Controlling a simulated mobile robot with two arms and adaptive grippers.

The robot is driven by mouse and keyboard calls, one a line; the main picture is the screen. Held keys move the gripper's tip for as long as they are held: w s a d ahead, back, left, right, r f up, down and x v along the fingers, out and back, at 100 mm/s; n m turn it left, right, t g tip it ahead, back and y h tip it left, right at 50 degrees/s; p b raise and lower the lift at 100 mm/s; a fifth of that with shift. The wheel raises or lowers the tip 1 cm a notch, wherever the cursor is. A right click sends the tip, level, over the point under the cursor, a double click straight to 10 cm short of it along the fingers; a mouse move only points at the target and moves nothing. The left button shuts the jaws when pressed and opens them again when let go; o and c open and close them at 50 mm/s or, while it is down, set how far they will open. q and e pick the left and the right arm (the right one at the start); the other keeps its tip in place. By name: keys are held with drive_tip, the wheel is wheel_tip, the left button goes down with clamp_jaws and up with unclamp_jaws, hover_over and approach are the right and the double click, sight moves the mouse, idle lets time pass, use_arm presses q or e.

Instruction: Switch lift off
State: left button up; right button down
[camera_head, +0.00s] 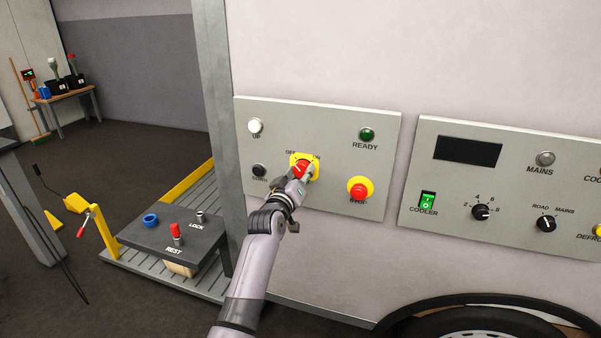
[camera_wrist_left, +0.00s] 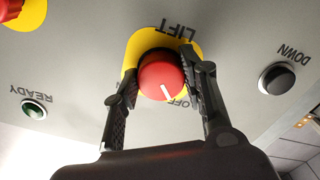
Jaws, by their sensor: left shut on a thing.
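The red lift knob (camera_head: 302,167) sits on a yellow square plate on the grey lift panel (camera_head: 348,118). My left gripper (camera_head: 305,174) is at the knob and partly covers it and its label. In the left wrist view, the red knob (camera_wrist_left: 160,76) is between the two fingers of the gripper (camera_wrist_left: 160,92), which is shut on it. The letters LIFT and OFF show around the yellow plate there. The knob's white line lies near its lower edge in that view, on the side of the OFF lettering. My right gripper is not in view.
The panel also has a white UP button (camera_head: 255,126), a black DOWN button (camera_head: 259,171), a dark green READY lamp (camera_head: 367,134) and a red STOP button (camera_head: 358,188). A second panel (camera_head: 508,150) with a green-lit COOLER switch (camera_head: 428,200) is at right.

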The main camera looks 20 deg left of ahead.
use_arm(q)
drive_tip(key=shift+f+n, duration=0.1)
drive_tip(key=shift+n, duration=0.2)
drive_tip(key=o, duration=1.2)
drive_tip(key=shift+c, duration=0.2)
drive_tip(key=s, duration=1.2)
drive_tip(key=shift+a, duration=0.2)
